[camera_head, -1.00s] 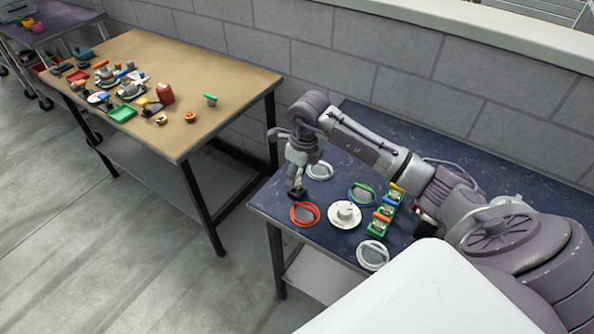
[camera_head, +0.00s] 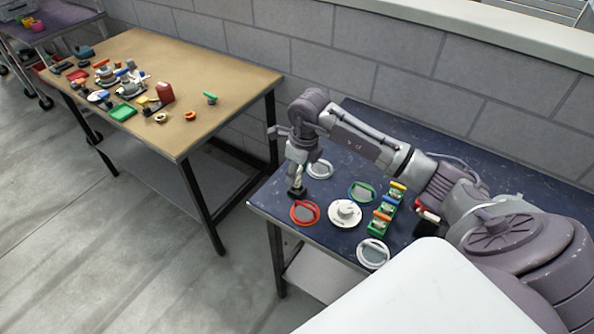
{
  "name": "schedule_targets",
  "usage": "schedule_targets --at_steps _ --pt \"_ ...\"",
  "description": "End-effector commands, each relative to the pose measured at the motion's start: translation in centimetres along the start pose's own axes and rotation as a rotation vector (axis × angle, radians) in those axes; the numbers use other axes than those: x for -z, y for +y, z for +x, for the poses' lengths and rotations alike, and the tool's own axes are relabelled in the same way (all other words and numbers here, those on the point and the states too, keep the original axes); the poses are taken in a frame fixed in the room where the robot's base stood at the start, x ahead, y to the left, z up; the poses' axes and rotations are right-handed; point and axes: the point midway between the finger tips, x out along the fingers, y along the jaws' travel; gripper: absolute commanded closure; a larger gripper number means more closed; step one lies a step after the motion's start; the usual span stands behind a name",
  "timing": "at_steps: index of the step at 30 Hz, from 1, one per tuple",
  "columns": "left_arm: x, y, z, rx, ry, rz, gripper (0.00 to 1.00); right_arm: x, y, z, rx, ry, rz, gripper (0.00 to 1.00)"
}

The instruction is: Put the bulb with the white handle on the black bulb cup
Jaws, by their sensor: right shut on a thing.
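My right gripper (camera_head: 297,180) points down over the left end of the dark blue table. It is shut on a small pale piece, which seems to be the bulb with the white handle, though the fingers hide most of it. A small black block (camera_head: 297,193) shows right under the fingertips. It may be the black bulb cup, and I cannot tell whether the held piece touches it. My left gripper is not in view.
A red ring (camera_head: 305,223), a white dial (camera_head: 345,219), a green ring (camera_head: 361,182) and white rings stand close by on the dark table (camera_head: 270,200). Green holders with coloured tops (camera_head: 378,226) are to the right. A tan table (camera_head: 230,75) with many small items stands at left.

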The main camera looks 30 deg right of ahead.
Motion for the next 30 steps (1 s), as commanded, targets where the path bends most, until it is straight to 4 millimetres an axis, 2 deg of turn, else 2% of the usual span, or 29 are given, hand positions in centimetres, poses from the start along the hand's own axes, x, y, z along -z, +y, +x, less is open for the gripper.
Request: schedule_targets --at_steps 11,30 --pt "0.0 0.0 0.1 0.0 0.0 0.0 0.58 0.0 0.0 0.0 0.0 -0.001 0.0 0.92" --pt "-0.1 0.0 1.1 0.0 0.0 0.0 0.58 0.2 0.0 1.2 0.0 -0.001 -0.001 0.92"
